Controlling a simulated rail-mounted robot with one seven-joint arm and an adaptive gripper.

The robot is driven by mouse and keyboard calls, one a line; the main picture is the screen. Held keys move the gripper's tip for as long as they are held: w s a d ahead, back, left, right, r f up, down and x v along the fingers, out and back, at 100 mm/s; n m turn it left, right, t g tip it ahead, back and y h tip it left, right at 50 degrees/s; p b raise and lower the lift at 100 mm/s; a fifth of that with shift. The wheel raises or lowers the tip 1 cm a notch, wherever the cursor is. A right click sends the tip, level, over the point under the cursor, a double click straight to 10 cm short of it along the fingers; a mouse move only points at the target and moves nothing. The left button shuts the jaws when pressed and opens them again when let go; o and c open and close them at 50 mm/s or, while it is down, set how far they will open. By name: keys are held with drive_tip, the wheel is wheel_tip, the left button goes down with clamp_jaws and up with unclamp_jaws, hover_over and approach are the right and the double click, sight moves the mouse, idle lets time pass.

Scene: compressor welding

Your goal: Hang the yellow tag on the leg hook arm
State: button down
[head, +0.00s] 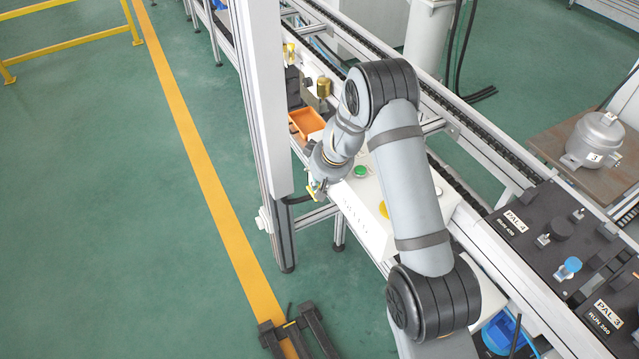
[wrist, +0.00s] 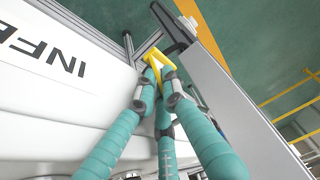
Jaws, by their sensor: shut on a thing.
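My gripper (head: 317,190) is at the side of the white control box, close to the upright leg post (head: 262,110). In the wrist view its teal fingers (wrist: 160,76) are shut on the yellow tag (wrist: 157,60), which sticks out past the fingertips. In the wrist view a black bar (wrist: 172,28) lies just beyond the tag. I cannot tell whether tag and arm touch.
The white control box (head: 372,228) with a green button stands right beside the gripper. An orange bin (head: 306,121) is behind it on the line. Dark pallets (head: 560,240) lie to the right. Green floor is free left of the post.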

drive_tip(key=shift+r, duration=0.15)
drive_tip(key=shift+r+p, duration=0.55)
drive_tip(key=s+a, duration=0.3)
drive_tip(key=a, duration=0.2)
drive_tip(key=shift+a, duration=0.25)
drive_tip(key=shift+s, duration=0.1)
